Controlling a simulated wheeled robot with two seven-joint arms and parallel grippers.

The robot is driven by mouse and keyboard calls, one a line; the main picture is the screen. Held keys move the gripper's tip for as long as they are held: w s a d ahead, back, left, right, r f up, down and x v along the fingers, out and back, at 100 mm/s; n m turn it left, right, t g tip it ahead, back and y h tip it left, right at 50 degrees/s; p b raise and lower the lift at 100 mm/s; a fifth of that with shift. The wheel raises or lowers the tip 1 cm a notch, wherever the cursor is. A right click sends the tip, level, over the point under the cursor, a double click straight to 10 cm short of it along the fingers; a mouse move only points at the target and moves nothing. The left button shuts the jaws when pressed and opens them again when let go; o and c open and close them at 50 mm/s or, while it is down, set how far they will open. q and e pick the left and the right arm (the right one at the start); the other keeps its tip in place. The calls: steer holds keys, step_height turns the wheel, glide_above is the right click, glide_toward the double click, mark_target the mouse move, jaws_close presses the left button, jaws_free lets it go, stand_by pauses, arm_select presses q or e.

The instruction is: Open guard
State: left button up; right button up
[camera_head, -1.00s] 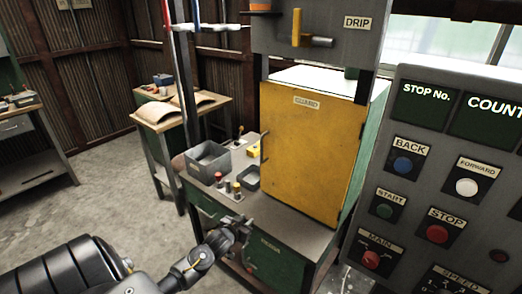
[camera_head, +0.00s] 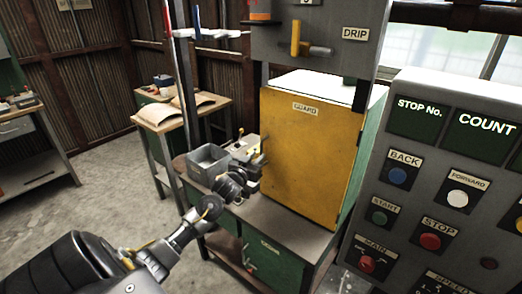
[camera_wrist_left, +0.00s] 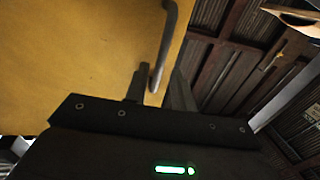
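The guard (camera_head: 312,155) is a yellow door labelled GUARD on the green machine cabinet, and it looks closed. Its dark bar handle (camera_wrist_left: 165,45) is near the door's left edge. My left gripper (camera_head: 257,160) is at this handle, in front of the door's left side. In the left wrist view the two fingers of my left gripper (camera_wrist_left: 158,90) stand apart, with the lower end of the handle between them. I cannot tell whether either finger touches it. The yellow guard (camera_wrist_left: 75,55) fills the left of that view. My right gripper is not in view.
A grey bin (camera_head: 208,160) stands on the worktop left of the guard, close to my left gripper. A control panel (camera_head: 440,165) with buttons stands at the right. A DRIP box (camera_head: 325,25) is above the guard. The floor at left is clear.

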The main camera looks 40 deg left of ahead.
mark_target(261, 152)
arm_select(q)
steer(key=shift+p+x, duration=0.35)
steer(key=shift+x, duration=1.9)
jaws_close()
